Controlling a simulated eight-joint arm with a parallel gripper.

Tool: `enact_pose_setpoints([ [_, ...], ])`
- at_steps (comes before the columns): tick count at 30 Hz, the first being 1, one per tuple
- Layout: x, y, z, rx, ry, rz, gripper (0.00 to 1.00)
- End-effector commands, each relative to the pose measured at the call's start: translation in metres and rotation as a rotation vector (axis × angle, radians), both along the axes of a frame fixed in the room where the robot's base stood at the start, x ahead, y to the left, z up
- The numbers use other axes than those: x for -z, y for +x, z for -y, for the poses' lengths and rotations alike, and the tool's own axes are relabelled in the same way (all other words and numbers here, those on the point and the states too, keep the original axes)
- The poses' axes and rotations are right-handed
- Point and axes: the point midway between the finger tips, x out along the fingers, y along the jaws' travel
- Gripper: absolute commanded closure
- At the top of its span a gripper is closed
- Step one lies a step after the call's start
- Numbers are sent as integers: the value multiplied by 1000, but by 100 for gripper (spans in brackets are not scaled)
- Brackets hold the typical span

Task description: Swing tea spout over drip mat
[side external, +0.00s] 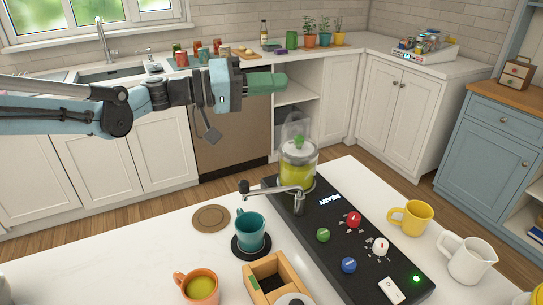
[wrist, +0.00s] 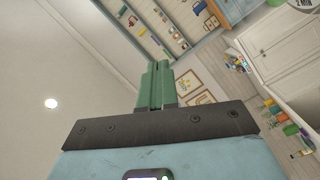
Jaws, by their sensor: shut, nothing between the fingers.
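The metal spout (side external: 272,189) is a grey arm on the black tea machine (side external: 335,225), reaching left from a post near the glass jar of yellow-green liquid. Its outer end shows just above the teal mug in the side external view; I cannot tell if it is directly over it. The teal mug (side external: 251,231) stands upright on a round black mat (side external: 237,252). My gripper (side external: 284,82) is high above the counter, behind and well apart from the spout. Its green fingers are shut and empty; they also show together in the wrist view (wrist: 158,65).
A bare brown round mat (side external: 211,218) lies left of the mug. An orange cup (side external: 198,286) and a wooden box (side external: 266,279) stand in front. A yellow mug (side external: 412,217) and white pitcher (side external: 469,259) stand right of the machine. The glass jar (side external: 298,165) rises behind the spout.

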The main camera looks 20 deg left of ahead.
Motion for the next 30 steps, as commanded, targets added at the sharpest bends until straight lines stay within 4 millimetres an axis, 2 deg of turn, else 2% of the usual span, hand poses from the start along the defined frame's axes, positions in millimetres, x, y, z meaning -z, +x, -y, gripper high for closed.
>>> enact_pose_setpoints([
  [1,1,6,-20,41,-28,-48,100],
  [3,2,6,-43,114,-64,-121,100],
  [9,6,-5,-110,300,-132,-318,100],
  [20,12,-43,-207,515,-166,-574,100],
  [26,70,-43,-201,518,-164,-570,100],
  [30,117,-42,-201,517,-164,-569,100],
])
